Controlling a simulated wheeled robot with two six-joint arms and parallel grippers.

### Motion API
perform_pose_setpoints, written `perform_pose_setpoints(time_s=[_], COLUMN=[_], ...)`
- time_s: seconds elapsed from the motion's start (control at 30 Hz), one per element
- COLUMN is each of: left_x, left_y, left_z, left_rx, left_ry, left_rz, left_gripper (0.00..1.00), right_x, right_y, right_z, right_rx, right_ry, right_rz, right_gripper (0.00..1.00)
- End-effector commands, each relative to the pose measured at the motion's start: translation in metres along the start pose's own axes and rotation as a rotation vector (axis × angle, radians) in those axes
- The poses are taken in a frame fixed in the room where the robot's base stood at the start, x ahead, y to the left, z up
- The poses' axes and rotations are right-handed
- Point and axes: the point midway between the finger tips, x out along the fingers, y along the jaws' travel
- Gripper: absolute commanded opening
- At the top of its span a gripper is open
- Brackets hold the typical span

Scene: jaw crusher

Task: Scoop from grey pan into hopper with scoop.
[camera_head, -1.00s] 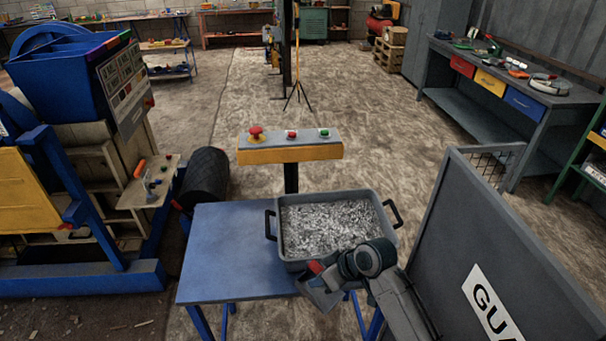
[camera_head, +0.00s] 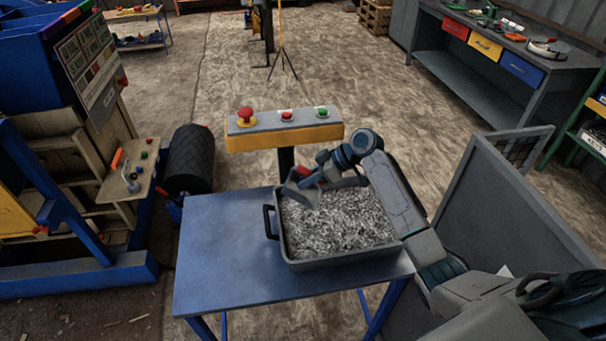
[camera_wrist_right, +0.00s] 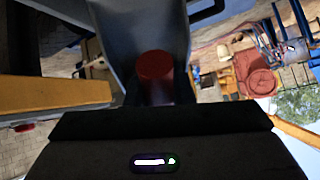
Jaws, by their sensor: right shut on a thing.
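The grey pan (camera_head: 345,264) stands on the blue table and is full of grey, shiny crushed scrap (camera_head: 335,225). My right gripper (camera_head: 308,179) is over the pan's far left part, shut on the red handle of the grey scoop (camera_head: 301,194). The scoop is low at the far left part of the pan; I cannot tell how deep its lip sits in the scrap. In the right wrist view the red handle (camera_wrist_right: 155,68) is between the dark fingers, with the grey scoop (camera_wrist_right: 140,25) beyond it. The blue hopper (camera_head: 45,22) is cut off at the top left. My left gripper is not in view.
The blue table (camera_head: 225,250) has free room left of the pan. A yellow control box (camera_head: 285,137) with red and green buttons stands just behind the pan. A grey guard panel (camera_head: 500,200) stands right. A black roller (camera_head: 190,160) and the blue-framed crusher (camera_head: 85,272) are left.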

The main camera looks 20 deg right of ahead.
Motion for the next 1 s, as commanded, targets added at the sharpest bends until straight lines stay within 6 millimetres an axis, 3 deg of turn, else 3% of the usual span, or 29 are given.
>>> perform_pose_setpoints(time_s=[0.67, 1.0], left_x=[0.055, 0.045], left_y=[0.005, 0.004], left_z=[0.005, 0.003], left_rx=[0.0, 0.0], left_ry=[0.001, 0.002], left_rz=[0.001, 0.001], left_gripper=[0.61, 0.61], right_x=[0.019, 0.024], right_y=[0.009, 0.012], right_z=[0.076, 0.108], right_rx=[-0.017, 0.007], right_ry=[0.101, -0.037], right_rz=[-0.007, 0.004], right_gripper=[0.0, 0.0])
